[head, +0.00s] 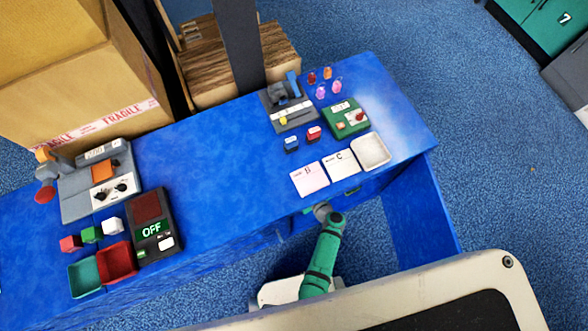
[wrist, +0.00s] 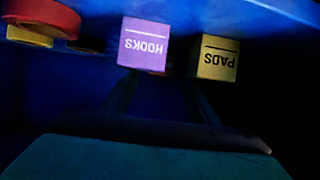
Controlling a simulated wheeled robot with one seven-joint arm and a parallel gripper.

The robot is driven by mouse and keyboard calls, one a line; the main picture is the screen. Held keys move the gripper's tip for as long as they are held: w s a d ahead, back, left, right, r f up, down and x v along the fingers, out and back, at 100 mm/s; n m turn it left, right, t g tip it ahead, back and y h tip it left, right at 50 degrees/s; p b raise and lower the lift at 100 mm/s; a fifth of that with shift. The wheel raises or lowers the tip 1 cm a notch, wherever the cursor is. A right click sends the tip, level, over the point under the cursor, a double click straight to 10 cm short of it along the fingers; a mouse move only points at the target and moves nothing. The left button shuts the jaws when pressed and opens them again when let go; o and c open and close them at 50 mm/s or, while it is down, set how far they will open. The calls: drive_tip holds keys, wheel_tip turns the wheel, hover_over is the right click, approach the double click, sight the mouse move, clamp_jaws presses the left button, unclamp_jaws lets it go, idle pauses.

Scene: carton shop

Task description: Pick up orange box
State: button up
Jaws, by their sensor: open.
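I cannot make out a box that is clearly orange and labelled so. In the head view an orange block (head: 103,169) sits on the grey machine at the left of the blue table. In the wrist view a purple box (wrist: 144,45) reads HOOKS upside down, and a tan-yellow box (wrist: 214,58) reads PADS to its right. My gripper (wrist: 160,95) shows dimly below these two boxes, its fingers apart with nothing seen between them. In the head view my green arm reaches the table's front edge, and the gripper is hidden beneath it.
The blue table (head: 210,135) carries a green tray (head: 85,278), a red tray (head: 117,262), a white tray (head: 371,151) and an OFF panel (head: 150,226). In the dark wrist view a red round thing (wrist: 45,15) is at upper left. The table's middle is clear.

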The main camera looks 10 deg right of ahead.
drive_tip(key=shift+x, duration=2.7)
drive_tip(key=shift+r, duration=0.15)
drive_tip(key=c, duration=1.2)
